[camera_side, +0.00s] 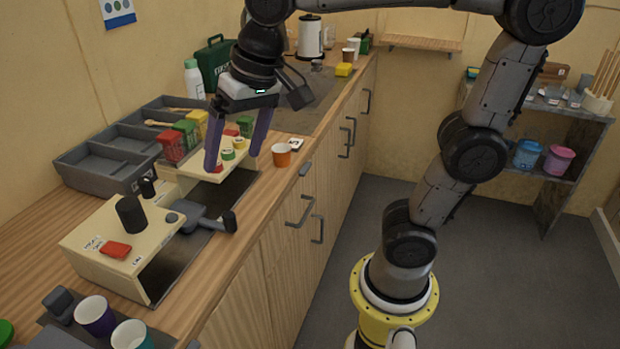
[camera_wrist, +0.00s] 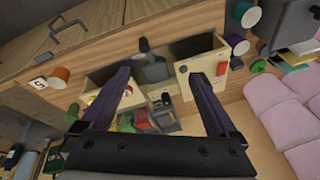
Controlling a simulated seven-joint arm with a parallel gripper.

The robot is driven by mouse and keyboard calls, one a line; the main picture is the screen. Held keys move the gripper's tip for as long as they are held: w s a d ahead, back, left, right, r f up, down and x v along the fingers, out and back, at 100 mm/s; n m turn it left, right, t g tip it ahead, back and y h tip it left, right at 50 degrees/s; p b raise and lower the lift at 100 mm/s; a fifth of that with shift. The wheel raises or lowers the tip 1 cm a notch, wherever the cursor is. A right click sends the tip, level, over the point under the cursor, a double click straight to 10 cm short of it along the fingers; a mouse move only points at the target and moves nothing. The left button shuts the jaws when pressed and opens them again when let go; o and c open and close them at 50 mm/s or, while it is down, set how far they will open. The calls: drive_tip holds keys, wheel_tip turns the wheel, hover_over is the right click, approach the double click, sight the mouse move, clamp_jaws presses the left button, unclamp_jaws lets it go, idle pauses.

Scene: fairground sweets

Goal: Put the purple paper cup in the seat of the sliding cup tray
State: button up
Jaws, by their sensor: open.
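The purple paper cup (camera_side: 95,314) stands upright at the lower left of the side view, beside a teal cup (camera_side: 132,336). The purple cup also shows at the right of the wrist view (camera_wrist: 238,45). A grey piece with a dark handle (camera_side: 205,219) sits beside the cream machine (camera_side: 112,240); it looks like the sliding cup tray, and it shows in the wrist view (camera_wrist: 153,68). I cannot make out its seat clearly. My gripper (camera_side: 234,158) is open and empty, above the counter near the second cream unit, well apart from the purple cup.
An orange cup (camera_side: 281,155) stands near the counter's front edge. Grey compartment trays (camera_side: 95,160) and red, green and yellow containers (camera_side: 187,131) stand along the wall side. The machine's black knob (camera_side: 131,214) sticks up between my gripper and the purple cup.

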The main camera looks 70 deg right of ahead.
drive_tip(key=shift+o, duration=0.2)
drive_tip(key=s+d+f+n+t, duration=0.1)
drive_tip(key=s+d+f+n, duration=0.1)
drive_tip(key=s, duration=0.3)
drive_tip(key=s+d+f+n, duration=0.2)
drive_tip(key=s+d+f, duration=0.1)
drive_tip(key=s+f, duration=0.1)
drive_tip(key=shift+s+f+t+h, duration=0.25)
drive_tip(key=shift+s+t+h, duration=0.15)
drive_tip(key=shift+s, duration=0.5)
drive_tip(key=shift+o, duration=0.3)
drive_tip(key=shift+s+d+f+n, duration=0.15)
drive_tip(key=shift+s+f+n, duration=0.1)
drive_tip(key=shift+f+n, duration=0.05)
